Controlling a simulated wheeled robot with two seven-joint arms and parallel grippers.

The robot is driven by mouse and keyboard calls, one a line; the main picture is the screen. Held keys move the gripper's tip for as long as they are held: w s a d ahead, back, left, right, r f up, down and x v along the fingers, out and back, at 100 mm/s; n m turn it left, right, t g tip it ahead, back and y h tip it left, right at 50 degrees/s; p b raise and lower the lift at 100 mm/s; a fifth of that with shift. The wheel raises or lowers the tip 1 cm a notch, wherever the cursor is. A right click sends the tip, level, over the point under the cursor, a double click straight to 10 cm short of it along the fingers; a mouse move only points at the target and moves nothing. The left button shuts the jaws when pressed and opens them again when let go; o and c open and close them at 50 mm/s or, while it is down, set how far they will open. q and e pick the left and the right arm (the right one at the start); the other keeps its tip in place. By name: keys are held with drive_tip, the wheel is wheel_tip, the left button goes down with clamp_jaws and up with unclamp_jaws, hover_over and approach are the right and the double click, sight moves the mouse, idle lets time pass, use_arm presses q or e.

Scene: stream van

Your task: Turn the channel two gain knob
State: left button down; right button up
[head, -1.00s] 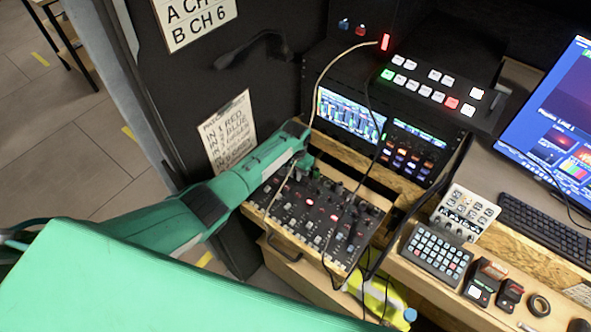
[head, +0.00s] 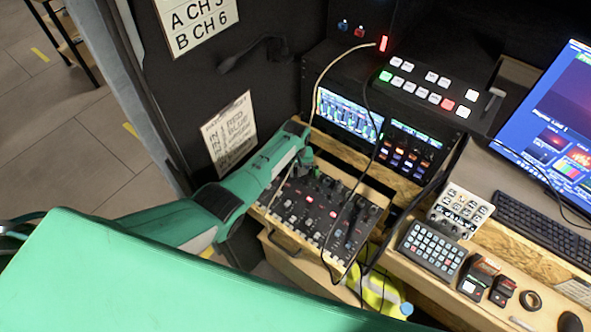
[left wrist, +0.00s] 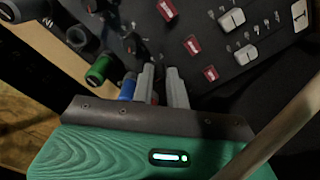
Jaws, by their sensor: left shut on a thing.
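The mixer panel (head: 325,214), dark with rows of small knobs, sliders and lit red buttons, sits in a wooden frame in the head view. My left gripper (head: 306,160) reaches down to its upper left corner. In the left wrist view my left gripper's two grey fingers (left wrist: 162,83) are close together and shut on a small knob, mostly hidden between them. A blue knob (left wrist: 127,86) and a green knob (left wrist: 98,69) stand just to their left. I cannot read the channel labels. My right gripper is not in view.
A pale cable (head: 321,76) hangs down close by my left gripper, and dark cables cross the mixer. A rack with lit screens (head: 349,112) stands behind. A button pad (head: 433,250) and keyboard (head: 541,226) lie to the right. A paper sign (head: 229,134) hangs at left.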

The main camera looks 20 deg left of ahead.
sight(295, 173)
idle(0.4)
use_arm(q)
drive_tip(key=c, duration=1.4)
unclamp_jaws()
drive_tip(key=shift+r, duration=0.1)
wheel_tip(295, 173, up, 14)
drive_tip(key=shift+f+b, duration=0.2)
drive_tip(key=shift+b, duration=0.7)
